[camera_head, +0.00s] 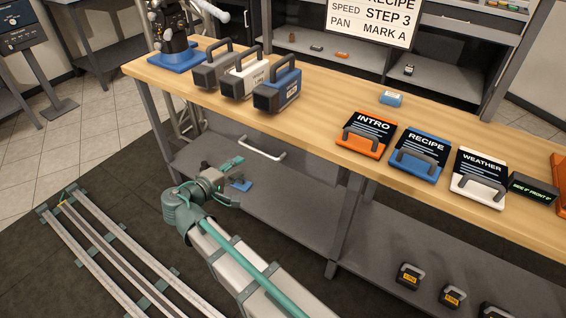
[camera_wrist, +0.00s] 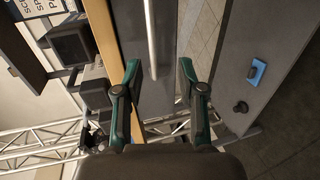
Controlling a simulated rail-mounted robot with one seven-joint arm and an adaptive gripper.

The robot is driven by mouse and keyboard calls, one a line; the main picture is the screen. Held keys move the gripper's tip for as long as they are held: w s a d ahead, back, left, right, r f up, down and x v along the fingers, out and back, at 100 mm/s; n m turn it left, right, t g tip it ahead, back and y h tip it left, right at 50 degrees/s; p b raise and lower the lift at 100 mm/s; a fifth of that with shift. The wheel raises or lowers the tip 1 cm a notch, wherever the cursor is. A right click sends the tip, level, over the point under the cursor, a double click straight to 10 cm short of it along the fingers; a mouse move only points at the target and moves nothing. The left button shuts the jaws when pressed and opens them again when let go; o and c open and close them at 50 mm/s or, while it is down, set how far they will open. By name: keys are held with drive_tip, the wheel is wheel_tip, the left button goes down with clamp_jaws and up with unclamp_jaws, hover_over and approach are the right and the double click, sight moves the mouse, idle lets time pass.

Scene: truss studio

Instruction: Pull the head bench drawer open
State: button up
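The drawer's pale bar handle (camera_head: 262,149) sits on a grey front under the wooden bench top, left of the middle in the head view. In the wrist view the handle (camera_wrist: 150,40) runs upright from the top edge, over the grey drawer front (camera_wrist: 155,100). The drawer looks shut. My gripper (camera_head: 238,180) is in front of the bench, below and left of the handle in the head view. In the wrist view its green fingers (camera_wrist: 159,70) are spread apart and empty, with the handle's lower end appearing between them. I see no contact with the handle.
The wooden bench top (camera_head: 310,122) carries several camera-like blocks and handled cards. A bench leg (camera_head: 347,220) stands right of my arm. Floor rails (camera_head: 105,240) lie at left.

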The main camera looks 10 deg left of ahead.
sight(259, 151)
drive_tip(key=x, duration=0.7)
drive_tip(key=r+x, duration=0.1)
drive_tip(key=x, duration=0.3)
drive_tip(key=shift+d+r+b, duration=0.15)
drive_tip(key=shift+d+b, duration=0.05)
drive_tip(key=shift+b, duration=0.2)
clamp_jaws()
